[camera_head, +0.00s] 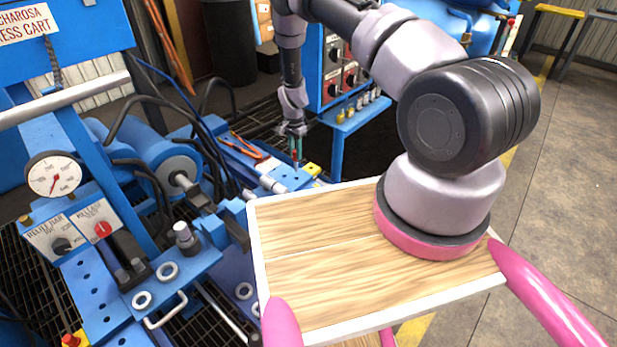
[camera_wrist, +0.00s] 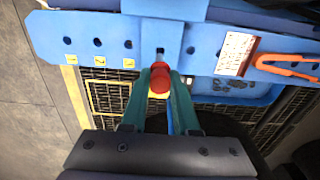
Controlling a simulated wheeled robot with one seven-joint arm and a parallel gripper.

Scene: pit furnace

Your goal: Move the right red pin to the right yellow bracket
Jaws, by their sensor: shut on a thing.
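My gripper (camera_wrist: 160,95) has teal fingers. They are closed around a red pin (camera_wrist: 160,78), whose rounded red head shows between the fingertips in the wrist view. The pin is at the front edge of a blue plate (camera_wrist: 200,58), just below a dark slot; I cannot tell if it touches the plate. Small yellow pieces (camera_wrist: 98,61) lie along the plate's left edge, below dark holes. In the head view my gripper (camera_head: 295,148) is small and far off above the blue bench, and a yellow piece (camera_head: 312,169) is close to its right. I cannot tell which piece is the right bracket.
An orange-handled tool (camera_wrist: 285,68) and a white label (camera_wrist: 236,52) are on the plate's right. A blue press cart with a gauge (camera_head: 53,175) stands at left. A blue control box (camera_head: 338,65) is behind my gripper. Open floor (camera_head: 570,150) lies at right.

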